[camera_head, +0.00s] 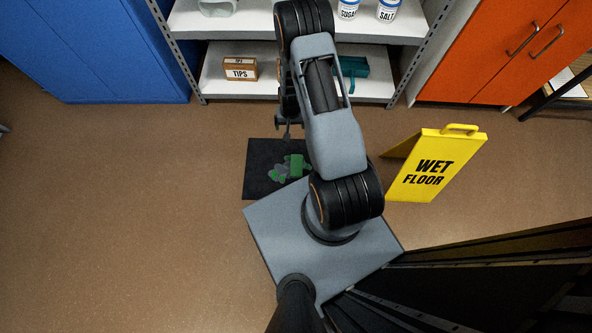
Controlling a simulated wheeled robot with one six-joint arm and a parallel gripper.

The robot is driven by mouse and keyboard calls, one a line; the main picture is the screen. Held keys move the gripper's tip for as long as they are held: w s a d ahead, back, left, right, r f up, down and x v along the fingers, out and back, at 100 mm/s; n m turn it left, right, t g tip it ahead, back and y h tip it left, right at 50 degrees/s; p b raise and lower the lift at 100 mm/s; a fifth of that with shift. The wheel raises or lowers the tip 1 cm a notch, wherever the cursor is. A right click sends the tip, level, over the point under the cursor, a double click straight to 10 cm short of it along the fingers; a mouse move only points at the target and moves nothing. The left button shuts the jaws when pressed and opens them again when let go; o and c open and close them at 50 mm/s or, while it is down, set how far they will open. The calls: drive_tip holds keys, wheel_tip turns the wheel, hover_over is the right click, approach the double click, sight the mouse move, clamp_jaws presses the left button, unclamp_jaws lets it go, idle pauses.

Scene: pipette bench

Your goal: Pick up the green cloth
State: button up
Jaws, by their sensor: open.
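A dark teal-green item (355,67) lies on the lower shelf, partly hidden behind my arm. It may be the green cloth, but its form is too small and covered to be sure. My gripper (288,133) hangs at the left of my arm, in front of the shelf and above the floor near a dark mat. It is small and dark in this view, open, with nothing seen in it. It is apart from the teal-green item, to its left and nearer to me.
The white shelf unit (272,88) holds a TIPS box (240,69), SUGAR (348,8) and SALT (388,9) jars. A yellow wet-floor sign (425,190) stands right. Floor at left is clear.

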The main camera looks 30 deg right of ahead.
drive_tip(key=m+b, duration=0.1)
drive_tip(key=b, duration=0.4)
hover_over(296, 165)
wheel_tip(296, 165, down, 18)
drive_tip(key=r, duration=0.1)
drive_tip(key=shift+g, duration=0.3)
drive_tip(key=f+b, duration=0.1)
drive_tip(key=f, duration=0.3)
drive_tip(key=f+b, duration=0.1)
drive_tip(key=f, duration=0.2)
drive_tip(key=shift+s+d+f+b, duration=0.2)
drive_tip(key=shift+f+b, duration=0.15)
drive_tip(key=shift+b, duration=0.05)
drive_tip(key=shift+w+a+f+b, duration=0.15)
drive_tip(key=shift+f+b, duration=0.8)
drive_tip(key=shift+f, duration=0.65)
drive_tip(key=shift+w+d+f+b, duration=0.15)
drive_tip(key=shift+f+b, duration=0.75)
drive_tip(key=shift+f, duration=0.65)
drive_tip(key=shift+a+r, duration=0.1)
drive_tip(key=c, duration=1.1)
drive_tip(key=shift+o, duration=0.2)
wheel_tip(296, 165, up, 10)
drive_tip(key=p, duration=0.5)
drive_tip(key=shift+s, duration=0.1)
